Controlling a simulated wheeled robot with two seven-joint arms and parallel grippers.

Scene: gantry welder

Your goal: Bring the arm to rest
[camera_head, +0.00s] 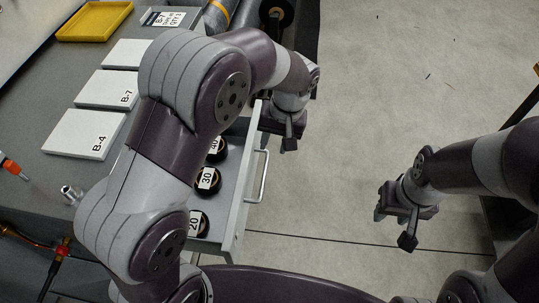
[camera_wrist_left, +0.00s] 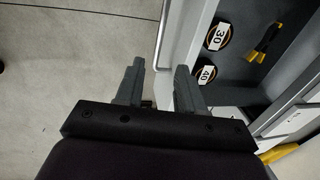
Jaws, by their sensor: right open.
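My left arm (camera_head: 190,90) reaches across the bench and over an open drawer. Its gripper (camera_head: 289,140) hangs beside the far end of the drawer handle (camera_head: 263,178). In the left wrist view the two fingers of the left gripper (camera_wrist_left: 160,88) stand apart, with nothing held between them. The handle (camera_wrist_left: 161,38) shows just beyond them; whether they touch it I cannot tell. My right arm (camera_head: 470,165) comes in from the right. Its gripper (camera_head: 392,226) is open and empty above the bare floor.
The open drawer (camera_head: 233,213) holds black discs labelled 20, 30 (camera_head: 208,180) and 40. A yellow-and-black tool (camera_wrist_left: 264,43) lies in it too. White boxes B-4 (camera_head: 85,134) and B-7 (camera_head: 107,88), and a yellow tray (camera_head: 94,21), are on the bench. Floor between the arms (camera_head: 350,120) is clear.

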